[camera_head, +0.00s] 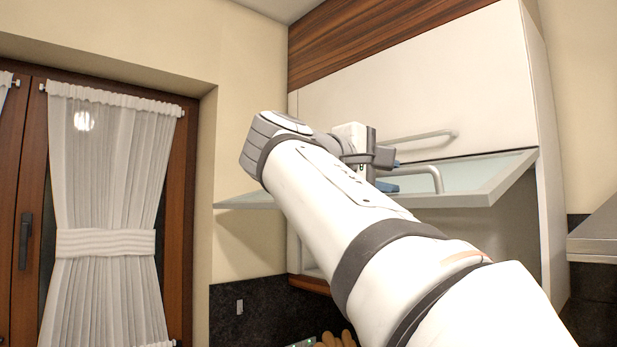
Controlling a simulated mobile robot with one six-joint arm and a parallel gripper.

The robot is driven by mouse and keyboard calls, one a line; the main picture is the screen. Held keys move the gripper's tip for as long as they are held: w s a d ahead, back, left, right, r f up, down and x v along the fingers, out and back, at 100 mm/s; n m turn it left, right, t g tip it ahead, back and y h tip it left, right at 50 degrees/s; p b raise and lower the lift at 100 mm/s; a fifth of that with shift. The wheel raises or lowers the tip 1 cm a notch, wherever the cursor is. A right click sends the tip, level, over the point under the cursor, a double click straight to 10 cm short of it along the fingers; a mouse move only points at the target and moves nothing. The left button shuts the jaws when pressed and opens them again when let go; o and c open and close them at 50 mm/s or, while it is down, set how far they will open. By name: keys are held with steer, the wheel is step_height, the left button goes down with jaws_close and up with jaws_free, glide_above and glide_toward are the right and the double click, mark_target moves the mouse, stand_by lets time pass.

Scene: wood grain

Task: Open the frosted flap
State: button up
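The frosted flap (473,187) is a pale glass panel in a light frame on the wall cabinet. It is tilted outward with its front edge raised, so it stands partly open. Its curved metal handle (436,179) shows just right of my gripper. My gripper (386,176) is at the flap's front, with blue finger pads apart, one above and one below the level of the handle bar. The bar's left part is hidden behind the gripper and arm, so contact cannot be told. My arm covers the middle of the flap.
A white upper cabinet door (430,85) with a bar handle (420,136) is closed just above the flap. A curtained window (110,180) is at left. A metal hood edge (597,235) is at right. Wooden items (335,340) show below.

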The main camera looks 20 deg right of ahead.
steer(key=b+v, duration=0.1)
steer(key=v, duration=0.6)
steer(key=shift+a+b, duration=0.3)
steer(key=shift+b, duration=0.1)
